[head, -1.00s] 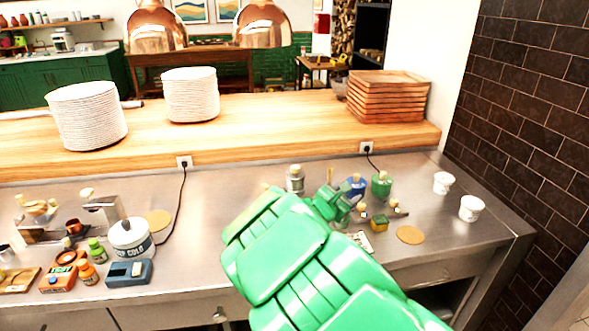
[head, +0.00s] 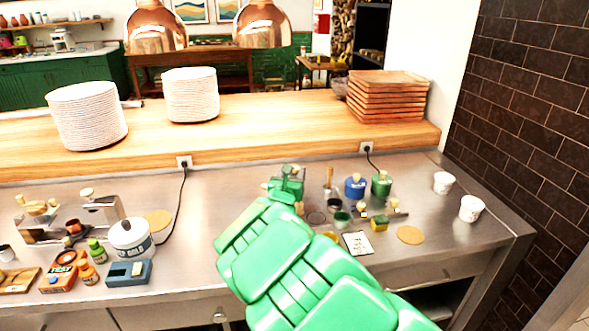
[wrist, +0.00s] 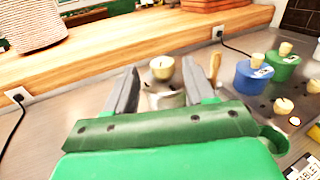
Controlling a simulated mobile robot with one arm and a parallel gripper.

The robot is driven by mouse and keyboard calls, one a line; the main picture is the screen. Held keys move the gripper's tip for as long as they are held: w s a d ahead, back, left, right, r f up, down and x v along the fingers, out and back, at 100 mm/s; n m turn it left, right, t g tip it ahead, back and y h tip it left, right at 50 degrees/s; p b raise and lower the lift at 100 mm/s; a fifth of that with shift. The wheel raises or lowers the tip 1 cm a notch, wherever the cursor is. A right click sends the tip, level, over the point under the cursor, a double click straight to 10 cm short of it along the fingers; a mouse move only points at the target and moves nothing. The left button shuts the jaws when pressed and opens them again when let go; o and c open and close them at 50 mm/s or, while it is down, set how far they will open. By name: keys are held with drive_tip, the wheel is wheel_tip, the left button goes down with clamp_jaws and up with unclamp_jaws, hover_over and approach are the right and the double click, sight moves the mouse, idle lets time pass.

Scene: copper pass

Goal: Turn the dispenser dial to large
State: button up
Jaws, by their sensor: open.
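A small metal dispenser (wrist: 165,98) with a round beige dial (wrist: 162,68) on top stands on the steel counter, in the middle of the wrist view. My green gripper (wrist: 160,72) is open, its two grey fingers on either side of the dispenser. The dial lies between the fingertips, and I cannot tell whether they touch it. The gripper also shows in the head view (head: 287,182), where it hides most of the dispenser. I cannot read the dial's setting or any size marks.

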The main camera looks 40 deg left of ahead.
sight(294, 170)
drive_tip(key=shift+x, duration=2)
drive_tip(key=shift+d, duration=0.1)
drive_tip(key=shift+c, duration=0.5)
drive_tip(key=shift+r, duration=0.1)
drive_tip(key=c, duration=0.8)
